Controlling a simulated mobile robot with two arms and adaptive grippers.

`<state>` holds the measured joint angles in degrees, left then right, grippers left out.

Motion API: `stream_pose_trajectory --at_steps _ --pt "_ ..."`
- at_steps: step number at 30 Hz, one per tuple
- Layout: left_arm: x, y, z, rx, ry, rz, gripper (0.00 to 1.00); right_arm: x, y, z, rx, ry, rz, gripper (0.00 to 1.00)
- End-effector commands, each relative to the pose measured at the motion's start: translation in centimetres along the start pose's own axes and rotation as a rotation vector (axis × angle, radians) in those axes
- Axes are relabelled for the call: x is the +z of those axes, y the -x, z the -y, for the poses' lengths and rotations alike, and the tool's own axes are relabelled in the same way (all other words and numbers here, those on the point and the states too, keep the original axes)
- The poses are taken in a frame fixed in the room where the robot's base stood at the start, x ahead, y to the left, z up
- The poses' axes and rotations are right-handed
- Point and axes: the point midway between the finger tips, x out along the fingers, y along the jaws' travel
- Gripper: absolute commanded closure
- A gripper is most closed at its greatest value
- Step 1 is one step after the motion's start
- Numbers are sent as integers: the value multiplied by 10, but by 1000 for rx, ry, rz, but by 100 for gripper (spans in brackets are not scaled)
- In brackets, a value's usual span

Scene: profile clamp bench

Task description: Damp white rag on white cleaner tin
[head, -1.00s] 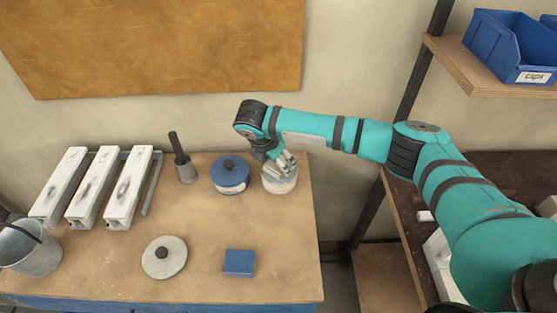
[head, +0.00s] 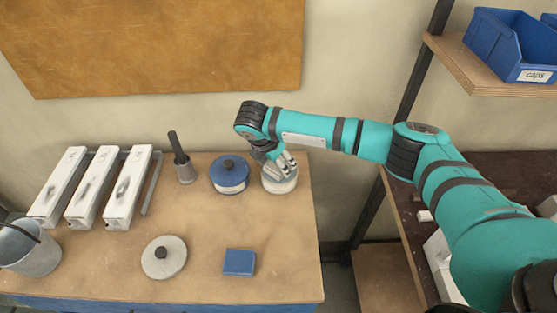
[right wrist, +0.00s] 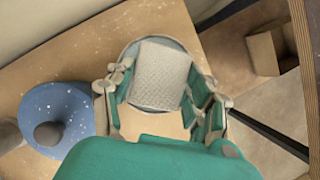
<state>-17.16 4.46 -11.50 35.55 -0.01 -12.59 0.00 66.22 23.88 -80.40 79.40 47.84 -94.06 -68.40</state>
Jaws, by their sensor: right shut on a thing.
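The white cleaner tin (head: 281,186) stands at the back right of the bench, a round, pale tin. My right gripper (head: 283,164) is directly over it, pointing down. In the right wrist view the white rag (right wrist: 160,76), a pale textured square, lies between the fingers of my right gripper (right wrist: 160,92), which is shut on it. Behind the rag the round rim of the tin (right wrist: 131,52) shows. The rag is over the tin's top; whether its whole underside touches cannot be told. My left gripper is not in view.
A blue tin with a dark knob (head: 230,180) stands close left of the white tin. A brush (head: 184,165), white profiles (head: 125,190), a bucket (head: 30,250), a grey round lidded thing (head: 164,258) and a blue block (head: 239,262) stand apart. Shelving (head: 450,70) is at right.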

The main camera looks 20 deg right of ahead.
Motion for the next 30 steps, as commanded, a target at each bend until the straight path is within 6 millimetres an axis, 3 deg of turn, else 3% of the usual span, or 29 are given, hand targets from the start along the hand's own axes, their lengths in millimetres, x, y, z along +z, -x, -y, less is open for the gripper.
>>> stream_pose_trajectory --at_steps 30 --pt "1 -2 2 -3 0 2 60 -4 -8 0 0 0 0 72"
